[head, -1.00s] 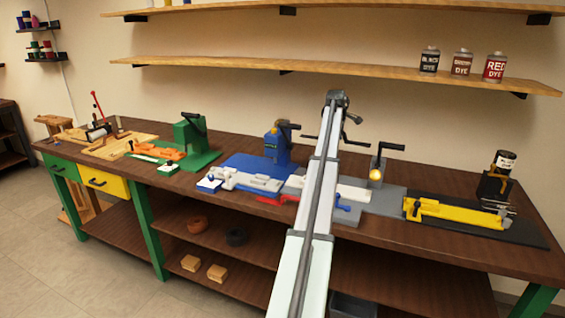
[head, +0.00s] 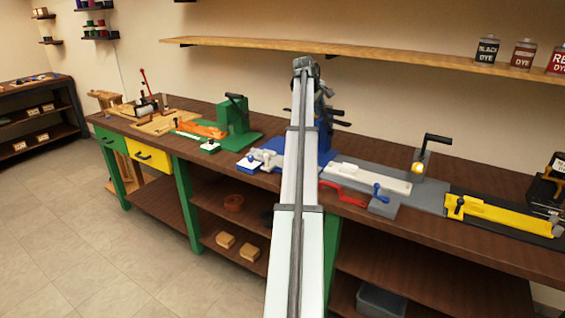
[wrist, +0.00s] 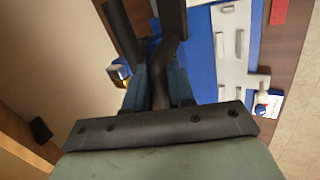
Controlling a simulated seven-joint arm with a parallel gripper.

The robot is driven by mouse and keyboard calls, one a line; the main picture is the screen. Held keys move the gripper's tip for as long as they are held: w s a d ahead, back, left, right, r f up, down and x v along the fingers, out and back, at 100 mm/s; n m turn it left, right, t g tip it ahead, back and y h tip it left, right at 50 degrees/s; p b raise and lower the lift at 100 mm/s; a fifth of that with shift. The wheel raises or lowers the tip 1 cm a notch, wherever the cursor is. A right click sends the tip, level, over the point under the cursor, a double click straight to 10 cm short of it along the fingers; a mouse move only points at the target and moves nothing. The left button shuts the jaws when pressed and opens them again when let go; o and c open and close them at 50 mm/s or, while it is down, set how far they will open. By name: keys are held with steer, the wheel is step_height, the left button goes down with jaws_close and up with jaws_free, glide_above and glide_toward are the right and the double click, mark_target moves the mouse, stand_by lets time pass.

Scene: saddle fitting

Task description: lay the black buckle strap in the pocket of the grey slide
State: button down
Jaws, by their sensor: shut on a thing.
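My gripper (wrist: 160,86) shows in the wrist view, closed around a black curved bar (wrist: 167,62). The bar looks like a lever handle at the blue press (head: 323,120), but I cannot see its full length. In the head view my arm covers part of the press and hides my fingertips. A light grey fixture (head: 262,160), seemingly the grey slide, lies on the blue base; it also shows in the wrist view (wrist: 232,52), right of my gripper. I cannot make out the black buckle strap or whether the pocket holds anything.
A green press (head: 236,122) stands to the left. To the right are a red handle (head: 345,194), a grey fixture with a white bar (head: 366,178), an upright black lever (head: 436,139) and a yellow fixture (head: 500,220). A shelf (head: 380,62) runs above the bench.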

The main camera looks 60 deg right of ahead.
steer(key=w+a+f+n+t, duration=0.1)
steer(key=w+f+n, duration=0.1)
steer(key=w+f, duration=1.15)
steer(key=f, duration=0.9)
steer(key=shift+w+a+f, duration=0.2)
steer(key=c, duration=1)
jaws_free()
steer(key=shift+o, duration=0.2)
steer(key=v, duration=1.2)
